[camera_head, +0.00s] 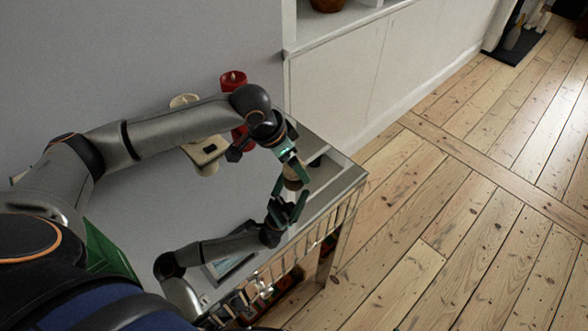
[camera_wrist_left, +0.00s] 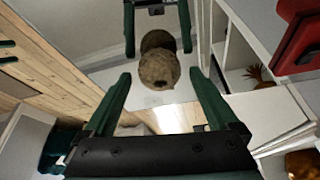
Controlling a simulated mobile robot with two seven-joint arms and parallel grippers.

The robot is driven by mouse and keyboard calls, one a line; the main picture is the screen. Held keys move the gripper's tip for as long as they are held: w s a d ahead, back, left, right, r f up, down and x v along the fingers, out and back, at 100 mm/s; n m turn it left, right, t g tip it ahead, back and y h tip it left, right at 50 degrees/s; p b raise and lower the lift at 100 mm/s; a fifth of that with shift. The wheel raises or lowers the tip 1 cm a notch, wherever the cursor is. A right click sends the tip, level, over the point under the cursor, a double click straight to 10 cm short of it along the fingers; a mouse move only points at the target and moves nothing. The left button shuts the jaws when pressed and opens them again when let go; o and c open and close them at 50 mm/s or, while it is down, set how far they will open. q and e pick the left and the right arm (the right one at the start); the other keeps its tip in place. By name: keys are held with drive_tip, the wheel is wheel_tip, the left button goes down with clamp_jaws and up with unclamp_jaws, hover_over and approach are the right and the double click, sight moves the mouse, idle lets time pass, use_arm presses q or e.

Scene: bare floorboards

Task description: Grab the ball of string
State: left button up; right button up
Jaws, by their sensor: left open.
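The ball of string (camera_head: 294,171) is a small tan-brown ball on a mirror-like tabletop (camera_head: 160,215), near its right side. In the left wrist view the ball (camera_wrist_left: 158,71) lies ahead of the fingertips, with its reflection behind it. My left gripper (camera_head: 291,163) comes down from above, its green fingers open beside the ball in the head view. In the left wrist view the open left gripper (camera_wrist_left: 163,80) has nothing clamped in it. The lower arm and gripper shape in the head view appears to be the left arm's reflection.
A white cabinet (camera_head: 350,75) runs along the back wall. Open floorboards (camera_head: 460,220) lie right of the table.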

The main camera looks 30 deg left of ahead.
use_arm(q)
drive_tip(key=shift+w+d+f, duration=0.1)
drive_tip(key=shift+w+f, duration=0.05)
drive_tip(key=shift+f, duration=0.35)
drive_tip(key=c, duration=1.4)
drive_tip(key=shift+r, duration=0.1)
drive_tip(key=shift+c, duration=0.2)
